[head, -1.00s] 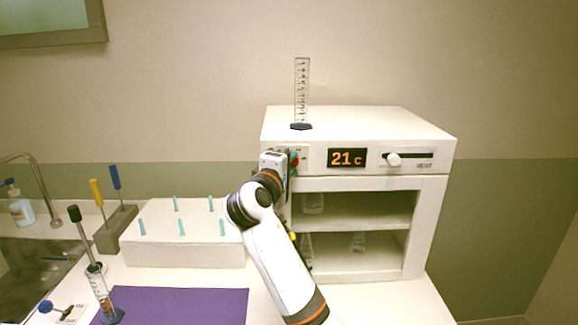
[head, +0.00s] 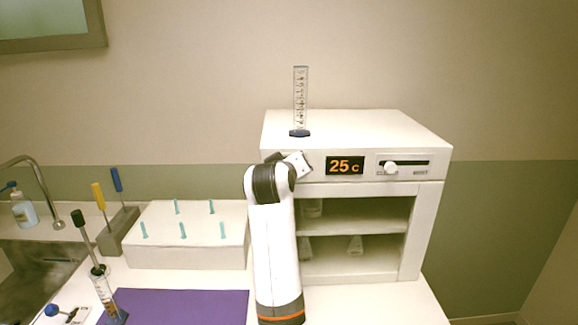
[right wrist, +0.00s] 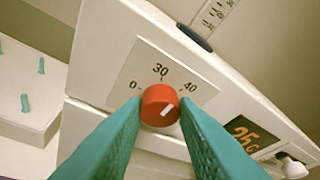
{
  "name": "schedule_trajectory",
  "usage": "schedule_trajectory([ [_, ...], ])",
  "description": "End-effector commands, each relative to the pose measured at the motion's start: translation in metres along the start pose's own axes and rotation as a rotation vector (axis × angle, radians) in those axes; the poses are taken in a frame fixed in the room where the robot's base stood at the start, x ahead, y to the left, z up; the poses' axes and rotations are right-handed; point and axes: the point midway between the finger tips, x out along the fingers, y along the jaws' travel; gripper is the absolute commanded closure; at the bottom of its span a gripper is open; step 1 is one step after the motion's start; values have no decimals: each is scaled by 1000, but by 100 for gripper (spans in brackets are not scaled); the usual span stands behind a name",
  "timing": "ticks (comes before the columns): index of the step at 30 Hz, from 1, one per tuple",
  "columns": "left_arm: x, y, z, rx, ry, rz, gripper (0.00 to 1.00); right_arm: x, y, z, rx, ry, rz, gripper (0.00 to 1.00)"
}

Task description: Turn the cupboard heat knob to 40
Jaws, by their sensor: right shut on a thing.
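The white cupboard (head: 400,125) stands on the counter, its display (head: 345,166) reading 25 C in the head view. In the right wrist view the red heat knob (right wrist: 160,104) sits on a white dial plate marked 0, 30 and 40, and the display (right wrist: 250,136) also shows 25. My right gripper (right wrist: 160,112) is shut on the knob, one teal finger on each side. In the head view my right arm hides the knob. My left gripper is out of view.
A graduated cylinder (head: 300,100) stands on the cupboard top. A white slider (head: 391,167) is right of the display. Glassware sits on the open shelves. A white peg block (head: 190,257) and purple mat (head: 180,305) lie to the left.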

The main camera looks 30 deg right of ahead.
Motion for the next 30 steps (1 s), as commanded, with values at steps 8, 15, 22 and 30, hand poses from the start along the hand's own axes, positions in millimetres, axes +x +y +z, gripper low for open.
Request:
schedule_trajectory([
  [8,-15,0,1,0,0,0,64,0,-2,0,225,4,97,96],
  [15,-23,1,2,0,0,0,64,0,-4,-1,367,4,154,96],
  [22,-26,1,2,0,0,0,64,0,-3,-2,443,5,186,96],
  [30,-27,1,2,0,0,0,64,1,-3,-2,470,4,197,96],
])
